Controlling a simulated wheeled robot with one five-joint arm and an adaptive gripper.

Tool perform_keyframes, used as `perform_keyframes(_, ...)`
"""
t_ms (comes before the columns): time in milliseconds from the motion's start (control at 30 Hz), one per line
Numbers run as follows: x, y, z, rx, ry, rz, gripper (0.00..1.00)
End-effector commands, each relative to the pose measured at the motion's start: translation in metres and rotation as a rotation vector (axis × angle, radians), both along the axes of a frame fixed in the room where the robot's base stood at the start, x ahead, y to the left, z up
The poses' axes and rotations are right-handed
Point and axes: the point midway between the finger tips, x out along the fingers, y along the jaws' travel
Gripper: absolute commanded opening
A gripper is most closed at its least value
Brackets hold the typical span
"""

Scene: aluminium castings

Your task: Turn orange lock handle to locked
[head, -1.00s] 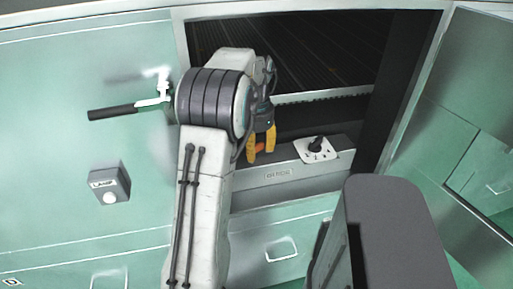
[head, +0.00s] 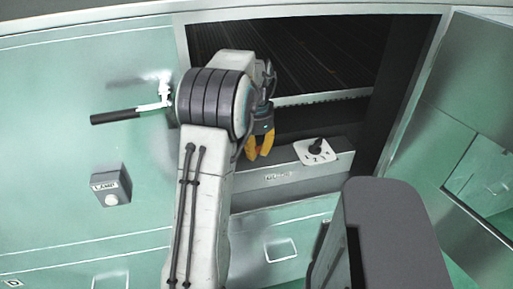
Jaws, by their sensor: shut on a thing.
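My gripper (head: 259,149), with yellow fingers, points down at the left end of the grey sill inside the open cabinet doorway. It is shut on the orange lock handle. The fingers and my arm cover the handle, so its angle cannot be told.
A dial plate with a black knob (head: 316,148) sits on the grey sill (head: 290,182), right of my gripper. A black lever (head: 115,115) and a lamp switch box (head: 110,187) are on the green panel at left. An open door (head: 450,120) stands at right.

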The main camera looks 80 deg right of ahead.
Motion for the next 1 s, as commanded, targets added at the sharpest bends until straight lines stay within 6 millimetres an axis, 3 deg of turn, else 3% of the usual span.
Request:
perform_keyframes(300, 0.0011, 0.0011, -0.0001, 0.004, 0.0, -0.25, 0.0)
perform_keyframes(700, 0.001, 0.0011, -0.0013, 0.004, 0.0, -0.277, 0.0)
perform_keyframes(733, 0.0011, 0.0011, -0.0013, 0.004, 0.0, -0.277, 0.21)
perform_keyframes(1000, 0.0011, 0.0008, -0.0007, 0.002, 0.0, -0.275, 0.45)
